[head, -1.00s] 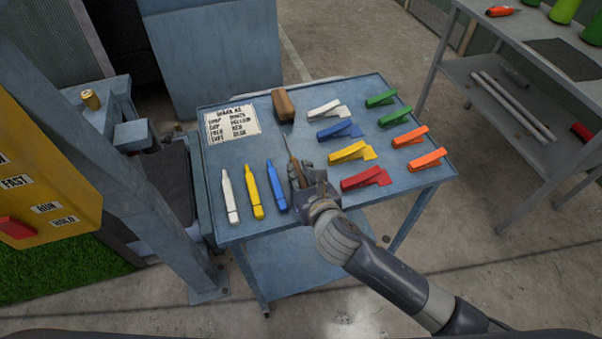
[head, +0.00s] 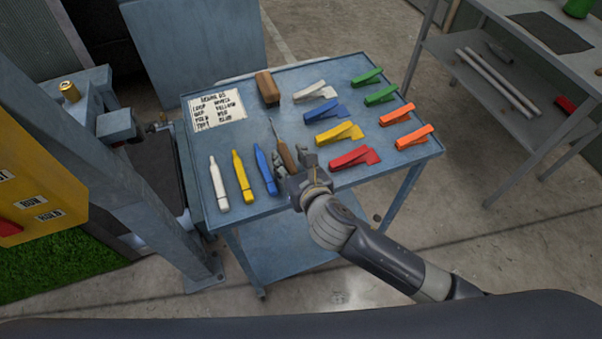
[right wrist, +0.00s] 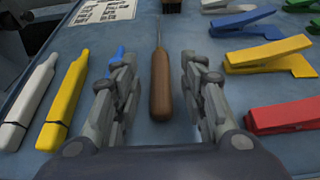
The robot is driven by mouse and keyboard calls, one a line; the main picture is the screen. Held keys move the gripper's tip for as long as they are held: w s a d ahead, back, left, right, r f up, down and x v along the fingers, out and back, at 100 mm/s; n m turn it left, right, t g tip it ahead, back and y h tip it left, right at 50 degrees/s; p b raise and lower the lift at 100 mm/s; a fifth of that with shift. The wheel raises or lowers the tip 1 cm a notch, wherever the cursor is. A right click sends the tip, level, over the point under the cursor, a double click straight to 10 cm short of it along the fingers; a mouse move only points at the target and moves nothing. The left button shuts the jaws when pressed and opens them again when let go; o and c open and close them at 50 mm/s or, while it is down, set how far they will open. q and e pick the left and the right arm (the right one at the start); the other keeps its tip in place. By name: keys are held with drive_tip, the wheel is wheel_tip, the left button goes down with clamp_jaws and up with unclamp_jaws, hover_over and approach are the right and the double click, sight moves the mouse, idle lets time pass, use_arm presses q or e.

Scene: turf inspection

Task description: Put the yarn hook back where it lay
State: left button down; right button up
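The yarn hook (head: 284,153), with a brown handle and a thin metal shaft, is on the blue cart top, right of the blue marker. It also shows in the right wrist view (right wrist: 160,85), where it appears to lie on the surface. My right gripper (head: 300,163) is around the handle end. In the right wrist view the fingers (right wrist: 160,95) stand apart on both sides of the handle, with blue surface visible in each gap. The hook tip is too small to make out. My left gripper is not in view.
White (head: 218,184), yellow (head: 242,177) and blue (head: 265,170) markers lie left of the hook. Several coloured clips, such as a red one (head: 354,158), lie to the right. A brown block (head: 267,87) and a lettered card (head: 218,108) are at the back of the cart (head: 240,215).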

drive_tip(key=v, duration=1)
drive_tip(key=shift+s+r, duration=0.15)
drive_tip(key=shift+s, duration=0.1)
drive_tip(key=shift+d, duration=0.15)
